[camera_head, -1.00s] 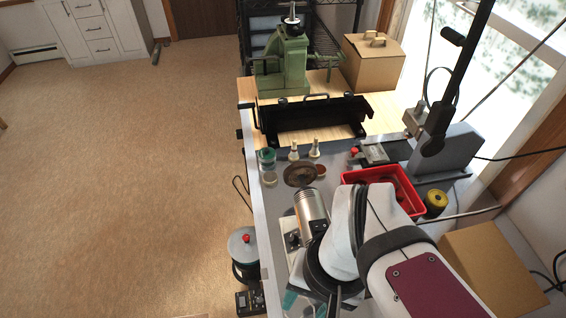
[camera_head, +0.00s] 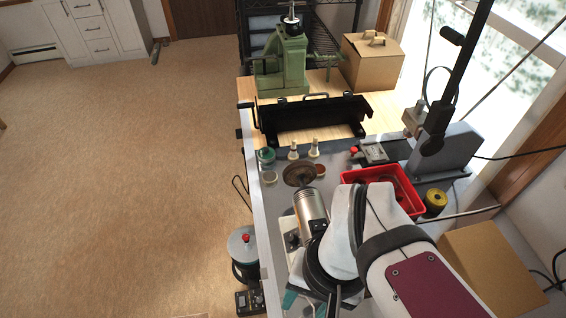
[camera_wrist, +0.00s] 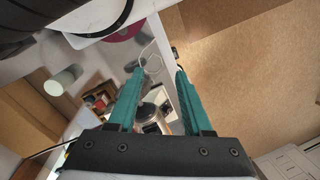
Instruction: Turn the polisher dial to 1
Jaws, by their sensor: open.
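The polisher (camera_head: 310,207) stands on the bench in the head view, a ribbed silver motor with a brown buffing wheel (camera_head: 299,174) at its far end. A small dark part sits on its pale base beside the motor. I cannot make out a dial or its marks. My gripper (camera_wrist: 161,72) is open and empty in the wrist view, with its two teal fingers apart. In the head view my arm covers much of the bench just right of the polisher, and the teal fingertips show only partly, at the near edge.
A red tray (camera_head: 384,182), a yellow spool (camera_head: 435,202) and a black-levered press (camera_head: 440,150) stand to the right. A green machine (camera_head: 283,65) and a cardboard box (camera_head: 372,60) are at the back. A lidded pot (camera_head: 243,246) stands left of the bench. The floor is open.

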